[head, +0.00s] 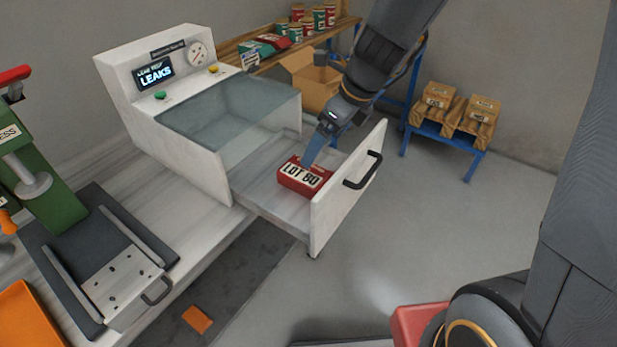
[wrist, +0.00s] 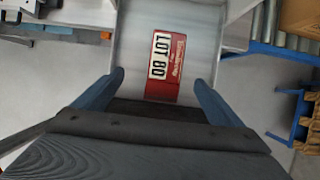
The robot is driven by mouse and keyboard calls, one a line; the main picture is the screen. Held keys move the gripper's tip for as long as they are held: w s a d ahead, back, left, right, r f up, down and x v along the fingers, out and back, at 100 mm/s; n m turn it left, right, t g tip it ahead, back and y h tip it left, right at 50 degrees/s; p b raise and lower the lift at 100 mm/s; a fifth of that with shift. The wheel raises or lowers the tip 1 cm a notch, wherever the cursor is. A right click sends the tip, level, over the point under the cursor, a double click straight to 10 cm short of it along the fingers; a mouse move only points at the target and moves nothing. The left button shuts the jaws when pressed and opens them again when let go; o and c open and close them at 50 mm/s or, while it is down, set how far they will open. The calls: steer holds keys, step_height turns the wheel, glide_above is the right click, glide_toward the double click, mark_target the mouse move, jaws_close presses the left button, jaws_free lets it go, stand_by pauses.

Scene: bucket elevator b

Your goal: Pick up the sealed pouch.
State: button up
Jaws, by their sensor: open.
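The sealed pouch (head: 304,176) is red with a white "LOT 80" label. It lies in the pulled-out drawer (head: 265,195) of the white leak-test machine (head: 190,110). It also shows in the wrist view (wrist: 165,62), label up. My gripper (head: 322,150) reaches down over the drawer from behind, close to the pouch. In the wrist view my gripper (wrist: 160,80) has its two blue fingers wide apart, one on each side of the pouch's near end. The gripper is open and holds nothing. Whether a finger touches the pouch is unclear.
The drawer's white front (head: 346,192) with a black handle stands up on the right side. A green press (head: 40,180) and a metal plate (head: 110,270) are at left. A shelf of cans, a cardboard box (head: 305,78) and a stand with brown bags (head: 455,115) are behind.

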steer(key=b, duration=0.5)
glide_toward(309, 173)
steer(key=shift+d+f, duration=0.4)
steer(key=shift+f, duration=0.05)
steer(key=shift+a+b+x, duration=0.2)
steer(key=shift+b+x, duration=0.15)
steer(key=shift+x, duration=1.6)
steer(key=shift+a+b+x, duration=0.2)
steer(key=shift+b+x, duration=0.1)
steer(key=shift+x, duration=1.7)
steer(key=shift+r, duration=0.25)
steer(key=c, duration=0.9)
